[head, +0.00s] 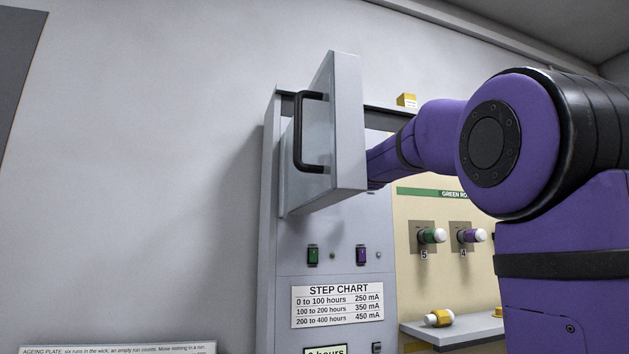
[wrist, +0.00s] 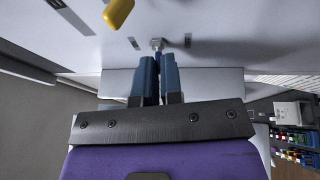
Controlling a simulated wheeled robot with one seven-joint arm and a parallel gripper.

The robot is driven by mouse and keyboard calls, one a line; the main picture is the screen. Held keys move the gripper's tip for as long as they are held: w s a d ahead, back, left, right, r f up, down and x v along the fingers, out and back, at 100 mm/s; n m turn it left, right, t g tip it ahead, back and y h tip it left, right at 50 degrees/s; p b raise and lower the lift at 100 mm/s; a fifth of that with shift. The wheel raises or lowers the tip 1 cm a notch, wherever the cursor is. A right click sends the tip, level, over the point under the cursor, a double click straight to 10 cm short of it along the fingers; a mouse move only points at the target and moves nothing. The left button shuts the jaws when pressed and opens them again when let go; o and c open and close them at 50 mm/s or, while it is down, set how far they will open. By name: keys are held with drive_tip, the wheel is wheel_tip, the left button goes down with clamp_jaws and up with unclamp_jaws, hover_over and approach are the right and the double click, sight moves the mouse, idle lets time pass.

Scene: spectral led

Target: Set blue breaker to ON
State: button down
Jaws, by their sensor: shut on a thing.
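In the wrist view my gripper (wrist: 158,62) points at a pale panel, its two blue fingers close together on a small part. That part, taken as the blue breaker, shows a grey mount (wrist: 158,43) just past the fingertips. The fingers hide most of it, so its ON or OFF position cannot be read. In the head view the gripper and the blue breaker are hidden behind the open cabinet door (head: 349,120). A green breaker (head: 313,255) and a purple breaker (head: 361,255) show on the grey cabinet (head: 281,240) below the door.
The door stands open with its black handle (head: 300,132) toward the left, close to my arm. A yellow part (wrist: 118,13) shows near the fingers in the wrist view. A step chart (head: 337,303) is on the cabinet. A shelf (head: 455,334) with a yellow-and-white part (head: 439,318) is at right.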

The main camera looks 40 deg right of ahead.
drive_tip(key=shift+w+r+m+g+h, duration=0.1)
drive_tip(key=shift+r+m+g, duration=0.25)
drive_tip(key=shift+g, duration=0.65)
drive_tip(key=shift+w+r+m+g+h, duration=0.1)
drive_tip(key=shift+r+m+g, duration=0.3)
drive_tip(key=shift+g, duration=0.6)
drive_tip(key=shift+r+m+g+h, duration=0.1)
drive_tip(key=shift+r+m+g, duration=0.25)
drive_tip(key=shift+g, duration=0.65)
drive_tip(key=c, duration=1.3)
unclamp_jaws()
drive_tip(key=shift+o, duration=0.2)
drive_tip(key=v, duration=1)
drive_tip(key=shift+s+d+r, duration=0.15)
drive_tip(key=shift+s+d, duration=0.05)
drive_tip(key=shift+s, duration=0.15)
